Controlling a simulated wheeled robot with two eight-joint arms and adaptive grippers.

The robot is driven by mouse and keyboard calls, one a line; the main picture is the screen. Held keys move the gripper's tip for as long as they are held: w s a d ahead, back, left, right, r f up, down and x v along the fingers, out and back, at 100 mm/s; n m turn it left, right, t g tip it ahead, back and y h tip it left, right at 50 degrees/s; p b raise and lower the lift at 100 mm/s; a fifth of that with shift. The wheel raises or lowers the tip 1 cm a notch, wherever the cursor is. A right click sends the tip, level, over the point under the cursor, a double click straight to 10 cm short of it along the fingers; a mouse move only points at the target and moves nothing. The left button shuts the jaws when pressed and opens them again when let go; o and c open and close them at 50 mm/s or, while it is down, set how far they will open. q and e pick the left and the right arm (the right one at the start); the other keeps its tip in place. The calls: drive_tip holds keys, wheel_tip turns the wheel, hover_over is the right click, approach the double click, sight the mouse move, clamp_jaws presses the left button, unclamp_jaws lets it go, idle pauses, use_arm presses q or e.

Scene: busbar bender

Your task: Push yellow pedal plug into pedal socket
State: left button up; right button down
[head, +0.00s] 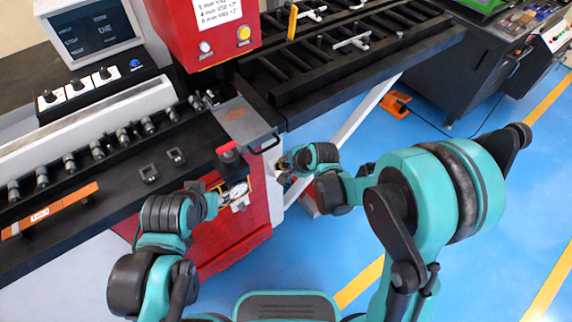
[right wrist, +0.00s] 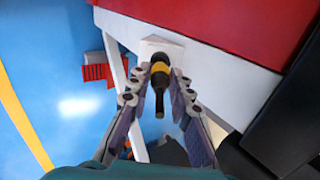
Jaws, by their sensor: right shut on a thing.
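In the right wrist view, the pedal plug (right wrist: 160,70) is black with a yellow band, and its dark tail points toward the camera. My right gripper (right wrist: 160,78) is shut on it, one finger on each side. The plug's far end is at a white block (right wrist: 160,46) on the machine's white frame, which looks like the pedal socket. I cannot tell how deep the plug sits. In the head view, my right gripper (head: 284,168) is beside the red cabinet's right edge, and the plug is mostly hidden. My left gripper (head: 222,190) is by the cabinet front; its fingers are unclear.
An orange pedal (head: 396,104) lies on the blue floor. The floor on the right is mostly open.

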drive_tip(key=shift+b+x, duration=0.95)
drive_tip(key=shift+x, duration=0.3)
drive_tip(key=c, duration=1.3)
unclamp_jaws()
drive_tip(key=shift+d+r, duration=0.1)
drive_tip(key=v, duration=1.1)
drive_tip(key=shift+s+r, duration=0.25)
drive_tip(key=shift+r, duration=0.05)
drive_tip(key=shift+d, duration=0.1)
